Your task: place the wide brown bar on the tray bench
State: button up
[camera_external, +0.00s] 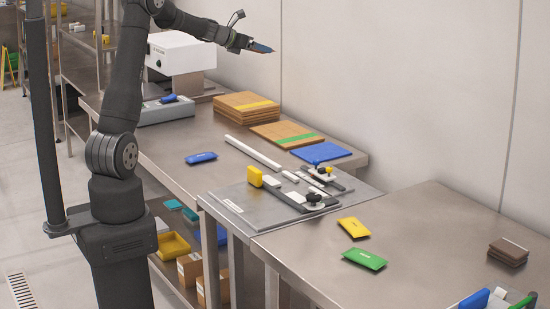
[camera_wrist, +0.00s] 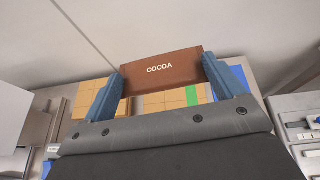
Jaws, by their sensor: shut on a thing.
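A wide brown bar (camera_wrist: 160,82) lettered COCOA lies crosswise between the two blue fingers of my gripper (camera_wrist: 163,69) in the wrist view. My gripper is shut on its two ends. In the external view my gripper (camera_external: 263,48) is high up, near the wall, well above the benches; the bar there is too small to make out clearly. The rear steel bench (camera_external: 170,142) and the front right steel bench (camera_external: 410,235) both show. The pictures do not make clear which is the tray bench.
Stacked wooden boards (camera_external: 246,112), a green-striped board (camera_external: 285,135) and a blue mat (camera_external: 321,152) lie on the rear bench. Yellow (camera_external: 353,227) and green (camera_external: 364,259) packets and a brown stack (camera_external: 507,254) lie on the right bench.

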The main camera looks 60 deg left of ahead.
jog(key=s+a+m+h, duration=0.1)
jog(key=s+a, duration=0.5)
jog(key=a, duration=0.6)
send_over(204, 131)
jog(key=f, duration=2.8)
jog(key=shift+w+d+f, duration=0.15)
jog(key=shift+w+f, duration=0.15)
jog(key=shift+f, duration=2.05)
jog(key=shift+f, duration=0.1)
jog(key=o, duration=0.9)
jog(key=shift+f, duration=0.1)
jog(key=shift+r, duration=0.2)
jog(key=shift+s+r, duration=0.15)
jog(key=shift+s, duration=0.2)
jog(key=v, duration=1.1)
jog(key=shift+s, duration=0.15)
